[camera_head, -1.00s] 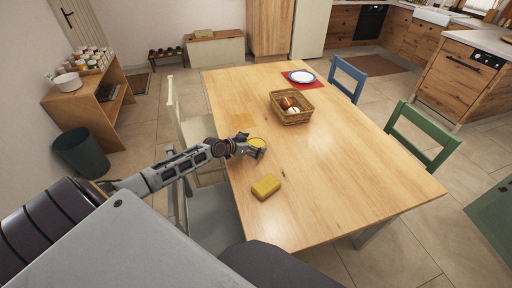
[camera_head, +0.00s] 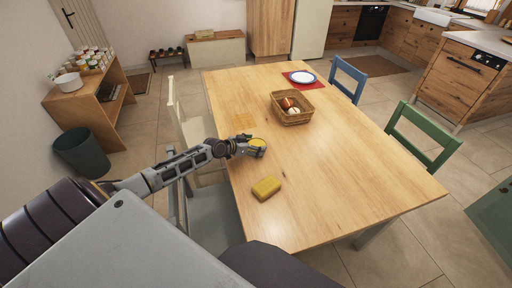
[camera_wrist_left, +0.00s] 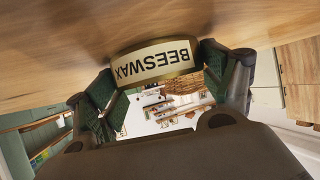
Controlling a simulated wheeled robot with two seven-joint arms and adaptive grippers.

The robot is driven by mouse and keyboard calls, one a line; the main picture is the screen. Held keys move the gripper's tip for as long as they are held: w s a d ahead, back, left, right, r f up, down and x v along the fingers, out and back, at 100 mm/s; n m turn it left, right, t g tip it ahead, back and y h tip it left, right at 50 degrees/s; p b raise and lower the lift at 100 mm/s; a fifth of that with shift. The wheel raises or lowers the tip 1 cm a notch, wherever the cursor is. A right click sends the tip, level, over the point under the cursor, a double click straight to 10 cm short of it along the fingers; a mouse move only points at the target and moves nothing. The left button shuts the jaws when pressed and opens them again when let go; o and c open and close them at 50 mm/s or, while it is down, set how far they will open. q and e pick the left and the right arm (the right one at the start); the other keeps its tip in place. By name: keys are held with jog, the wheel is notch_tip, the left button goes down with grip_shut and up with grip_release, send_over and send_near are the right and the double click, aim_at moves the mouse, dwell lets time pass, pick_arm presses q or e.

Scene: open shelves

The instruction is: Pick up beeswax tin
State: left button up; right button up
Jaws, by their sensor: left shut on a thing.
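The beeswax tin (camera_wrist_left: 157,62) is a short round tin with a cream label reading "BEESWAX" and a gold rim. In the wrist view it sits between the two green-padded fingers of my left gripper (camera_wrist_left: 160,84), which is shut on it. In the head view the yellow top of the tin (camera_head: 258,142) shows at my left gripper (camera_head: 257,148), near the left edge of the wooden table (camera_head: 340,160). I cannot tell whether the tin touches the tabletop. My right gripper is not in view.
A yellow sponge-like block (camera_head: 266,188) lies on the table nearer to me. A wicker basket (camera_head: 292,119) with several round items and a plate (camera_head: 302,77) on a red mat stand farther back. Chairs, including a green one (camera_head: 425,136), flank the table. The table's middle is clear.

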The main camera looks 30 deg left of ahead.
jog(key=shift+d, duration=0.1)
pick_arm(q)
jog(key=shift+r, duration=0.65)
notch_tip(320, 180, up, 8)
jog(key=shift+f+p, duration=0.25)
jog(key=shift+p, duration=0.35)
jog(key=shift+r, duration=0.7)
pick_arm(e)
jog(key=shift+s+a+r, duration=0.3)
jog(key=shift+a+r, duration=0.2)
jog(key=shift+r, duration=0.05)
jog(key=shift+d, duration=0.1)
pick_arm(q)
jog(key=shift+f, duration=0.1)
